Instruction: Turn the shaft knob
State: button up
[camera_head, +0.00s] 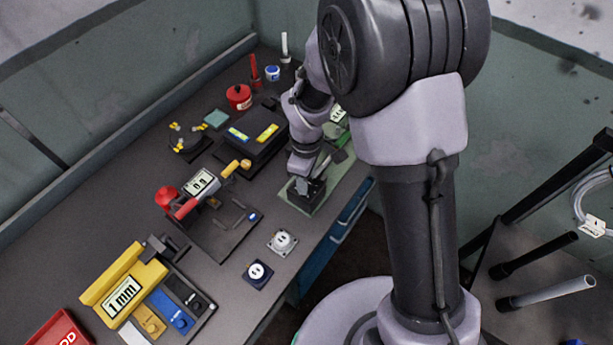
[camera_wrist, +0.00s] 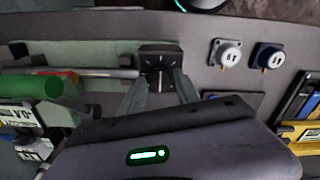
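A dark block (camera_wrist: 160,56) with white marks on its face stands at the top middle of the wrist view. A grey shaft (camera_wrist: 104,73) runs left from it towards a green cylinder (camera_wrist: 38,87). I take the small part on the block's face to be the shaft knob, but its shape is unclear. My gripper (camera_wrist: 164,80) is open, its two fingers apart in front of the block's lower face. I cannot tell whether they touch the knob. In the head view my gripper (camera_head: 303,184) is low over the pale green base plate (camera_head: 325,193), hiding much of the block.
A white round socket piece (camera_head: 283,241) and a dark blue one (camera_head: 258,273) sit on the bench to the left. A dark tray with red-handled tool (camera_head: 185,208) and a yellow 1 mm gauge (camera_head: 122,293) lie further left. The bench's front edge is close.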

jog(key=shift+o, duration=0.8)
notch_tip(320, 180, up, 17)
jog(key=p, duration=0.5)
jog(key=shift+r, duration=0.2)
jog(key=s+d+m+t+y+b, duration=0.1)
jog(key=s+d+m+t+b, duration=0.2)
jog(key=s+m+b, duration=0.4)
jog(key=s+d+m+t+y+b, duration=0.1)
jog(key=s+d+m+b, duration=0.4)
jog(key=s+m, duration=0.5)
jog(key=shift+d+f+m+t+b, duration=0.25)
jog(key=shift+m+t+b, duration=0.15)
jog(key=shift+t+b, duration=0.5)
